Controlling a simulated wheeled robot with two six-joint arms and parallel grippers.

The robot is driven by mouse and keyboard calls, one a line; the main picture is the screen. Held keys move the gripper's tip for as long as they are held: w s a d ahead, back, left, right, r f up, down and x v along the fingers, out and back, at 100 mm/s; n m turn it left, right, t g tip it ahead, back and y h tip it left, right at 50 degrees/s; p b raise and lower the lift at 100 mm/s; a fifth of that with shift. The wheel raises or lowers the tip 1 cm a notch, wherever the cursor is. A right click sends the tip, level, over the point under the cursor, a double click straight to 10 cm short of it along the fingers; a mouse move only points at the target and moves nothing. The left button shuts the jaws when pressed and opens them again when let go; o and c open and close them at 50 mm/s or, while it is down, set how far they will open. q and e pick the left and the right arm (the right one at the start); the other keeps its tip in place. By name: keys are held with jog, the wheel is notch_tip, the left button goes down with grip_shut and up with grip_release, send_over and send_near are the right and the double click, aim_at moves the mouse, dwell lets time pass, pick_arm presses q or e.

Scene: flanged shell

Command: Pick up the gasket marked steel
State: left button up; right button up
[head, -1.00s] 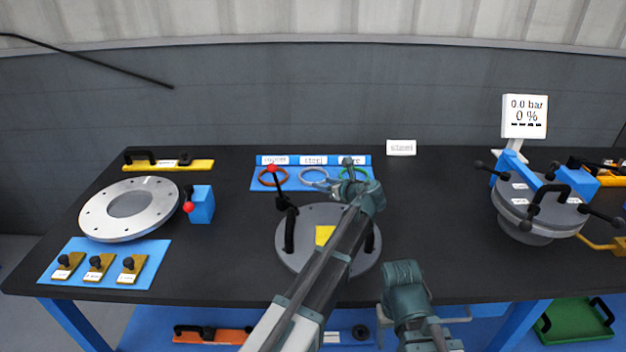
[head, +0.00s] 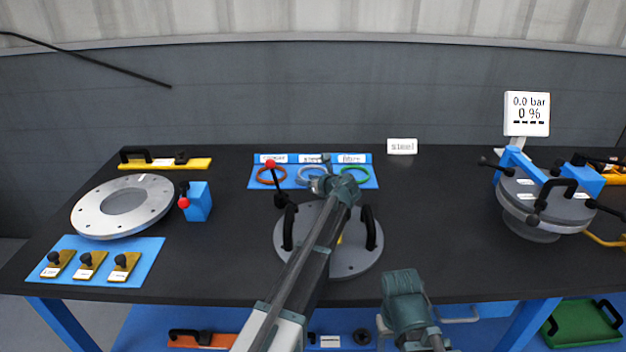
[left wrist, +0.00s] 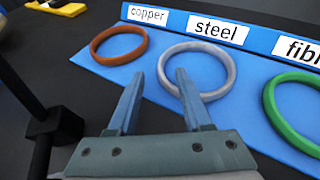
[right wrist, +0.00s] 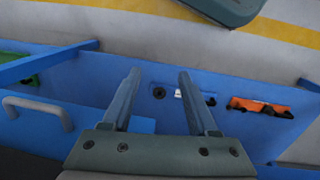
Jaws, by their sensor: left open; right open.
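The steel gasket is a pale grey ring (left wrist: 229,72) lying on a blue mat (left wrist: 150,84), behind it a label reading "steel" (left wrist: 218,29). In the head view the ring (head: 303,175) is partly hidden by my left gripper. The copper ring (left wrist: 119,44) lies to its left and the green fibre ring (left wrist: 272,112) to its right. My left gripper (left wrist: 155,78) is open and empty; in the left wrist view its right fingertip overlaps the near left part of the grey ring. I cannot tell whether they touch. My right gripper (right wrist: 158,75) is open and empty near the table's front edge.
A grey flanged disc (head: 350,262) with black handles stands under my left arm. A red-knobbed lever (head: 271,164) rises beside the mat. A silver flange (head: 90,216) lies at left; a gauge assembly (head: 545,205) stands at right. The table between disc and gauge is clear.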

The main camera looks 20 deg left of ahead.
pick_arm(q)
jog(key=shift+x, duration=0.85)
jog(key=shift+d+r, duration=0.1)
grip_shut()
dwell(0.6)
